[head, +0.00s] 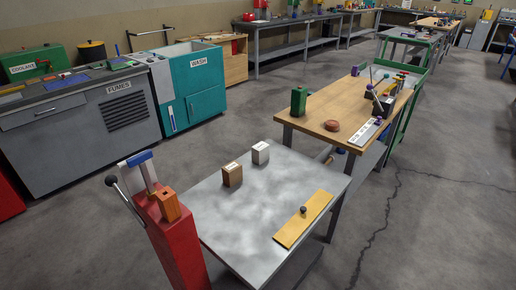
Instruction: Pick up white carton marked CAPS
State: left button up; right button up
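A small white carton (261,156) stands upright near the far left edge of the grey metal table (214,219). A dark mark shows on it, but it is too small to read. A brown carton (232,178) stands just in front of it and to its left, close beside it. Neither of my grippers is in the head view.
A yellow board (303,220) with a black knob lies on the table's right side. A red stand (174,243) with a black-balled lever rises at the table's left edge. A wooden bench (342,108) stands behind. The table's middle and front are clear.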

aim_at(260, 152)
jog(key=z, duration=1.85)
jog(key=i, duration=1.95)
jog(key=u, duration=3.95)
